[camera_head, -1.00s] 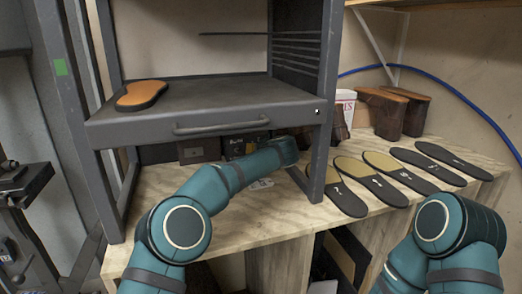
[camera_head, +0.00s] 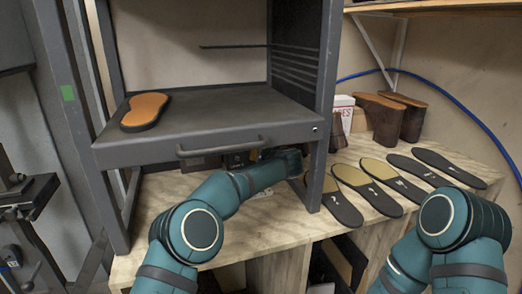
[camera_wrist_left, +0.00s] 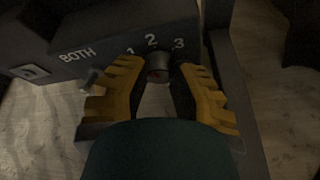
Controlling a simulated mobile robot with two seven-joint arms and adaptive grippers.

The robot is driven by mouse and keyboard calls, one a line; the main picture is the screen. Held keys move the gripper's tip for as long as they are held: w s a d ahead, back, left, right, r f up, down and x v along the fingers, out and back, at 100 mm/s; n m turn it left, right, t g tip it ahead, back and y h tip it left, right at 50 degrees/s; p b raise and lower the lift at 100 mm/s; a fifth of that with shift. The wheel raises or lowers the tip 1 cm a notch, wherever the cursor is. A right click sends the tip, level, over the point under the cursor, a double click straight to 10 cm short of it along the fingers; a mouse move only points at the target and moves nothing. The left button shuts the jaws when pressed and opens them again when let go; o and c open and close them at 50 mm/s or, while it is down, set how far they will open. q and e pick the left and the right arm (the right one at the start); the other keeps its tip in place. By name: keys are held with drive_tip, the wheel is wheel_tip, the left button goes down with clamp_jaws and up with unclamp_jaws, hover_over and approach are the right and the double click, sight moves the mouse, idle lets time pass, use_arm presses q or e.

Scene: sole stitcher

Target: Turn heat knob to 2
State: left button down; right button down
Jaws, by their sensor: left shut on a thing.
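The heat knob (camera_wrist_left: 158,68) is a small round metallic knob below the number 2 on a dark control panel (camera_wrist_left: 105,42). The numbers 1, 2 and 3 arc above it. My left gripper (camera_wrist_left: 160,88) is shut on the knob, with its yellow-padded fingers on either side of it. The knob's pointer direction cannot be told. In the head view my left arm reaches under the grey shelf, and its gripper and the knob are hidden there. My right gripper is out of view; only its arm shows at the lower right.
A small lever (camera_wrist_left: 92,78) sits under the word BOTH, left of my fingers. The grey shelf (camera_head: 225,120) with its handle hangs above my left arm, beside a frame leg (camera_head: 317,170). An orange-topped sole (camera_head: 145,109) lies on it. Several insoles (camera_head: 360,186) lie on the bench.

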use_arm(q)
drive_tip(key=shift+m+y+p, duration=0.5)
drive_tip(key=shift+m+p, duration=0.2)
drive_tip(key=shift+p, duration=0.35)
drive_tip(key=shift+f+m+p, duration=0.1)
drive_tip(key=shift+m+p, duration=0.2)
drive_tip(key=shift+p, duration=0.25)
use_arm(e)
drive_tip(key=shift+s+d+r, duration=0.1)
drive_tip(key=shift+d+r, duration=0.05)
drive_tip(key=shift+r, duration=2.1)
use_arm(q)
drive_tip(key=c, duration=0.7)
unclamp_jaws()
drive_tip(key=shift+a, duration=0.1)
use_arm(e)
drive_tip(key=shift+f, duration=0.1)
